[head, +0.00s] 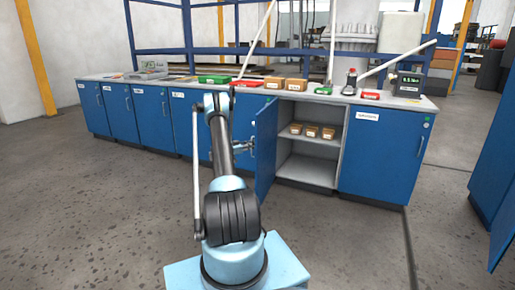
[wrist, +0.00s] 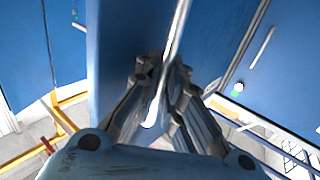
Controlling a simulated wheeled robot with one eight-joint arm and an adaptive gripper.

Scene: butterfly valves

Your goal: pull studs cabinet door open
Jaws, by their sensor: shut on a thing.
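The open blue cabinet door (head: 265,150) stands swung out from the row of cabinets, nearly edge-on in the head view. Its label cannot be read from here. Behind it the cabinet's shelves show, with several small boxes (head: 311,131) on the upper one. My gripper (head: 248,148) is at the left face of the door, at handle height. In the wrist view my gripper (wrist: 160,100) is shut on the bright metal door handle (wrist: 178,30), which passes between the two fingers. The door panel (wrist: 113,45) fills the middle behind them.
A grey worktop (head: 400,98) with boxes, trays and a meter runs above the cabinets. A shut blue door (head: 378,155) stands to the right of the opening. Another blue cabinet (head: 495,165) is at the far right. The floor (head: 345,235) in front is clear.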

